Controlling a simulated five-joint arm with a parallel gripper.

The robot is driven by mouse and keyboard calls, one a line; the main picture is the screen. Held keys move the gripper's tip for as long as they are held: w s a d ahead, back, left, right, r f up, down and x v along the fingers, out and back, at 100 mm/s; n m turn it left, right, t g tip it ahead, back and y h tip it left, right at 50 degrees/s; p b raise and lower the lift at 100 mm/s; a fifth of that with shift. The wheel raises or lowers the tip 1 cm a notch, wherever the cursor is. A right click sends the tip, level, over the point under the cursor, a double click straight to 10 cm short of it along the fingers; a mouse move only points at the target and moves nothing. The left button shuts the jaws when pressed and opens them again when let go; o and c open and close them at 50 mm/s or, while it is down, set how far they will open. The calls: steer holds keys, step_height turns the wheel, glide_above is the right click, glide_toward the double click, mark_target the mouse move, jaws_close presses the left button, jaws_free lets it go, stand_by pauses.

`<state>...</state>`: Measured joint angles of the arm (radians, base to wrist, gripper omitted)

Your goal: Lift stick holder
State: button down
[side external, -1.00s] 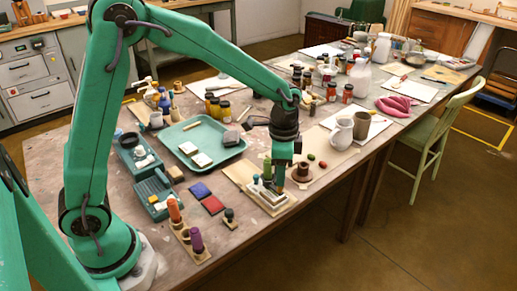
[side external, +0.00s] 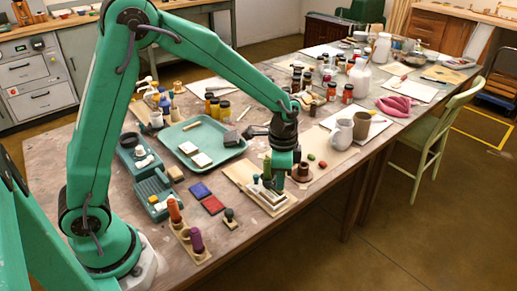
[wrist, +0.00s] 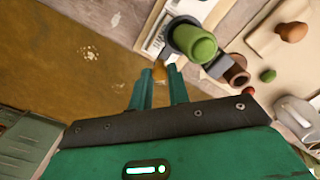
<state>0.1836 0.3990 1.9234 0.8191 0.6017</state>
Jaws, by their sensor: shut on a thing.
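In the side external view my gripper (side external: 274,186) points down at the pale stacked pieces (side external: 270,200) on the near edge of the table. In the wrist view its two fingers (wrist: 160,76) are a little apart, with a small orange-tan piece (wrist: 160,70) between their tips. I take this piece to be part of the stick holder; most of it is hidden. A green stick (wrist: 194,42) stands just beyond the fingertips, beside a dark grey part. Its green top also shows left of my gripper in the side view (side external: 267,164).
A teal tray (side external: 226,152) lies behind left. The table edge is close.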

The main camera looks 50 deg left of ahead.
steer(key=shift+r, duration=0.65)
steer(key=c, duration=1.3)
jaws_free()
steer(key=shift+c, duration=0.2)
steer(key=shift+r, duration=0.1)
step_height(320, 180, up, 8)
steer(key=shift+f, duration=0.2)
steer(key=shift+r, duration=0.1)
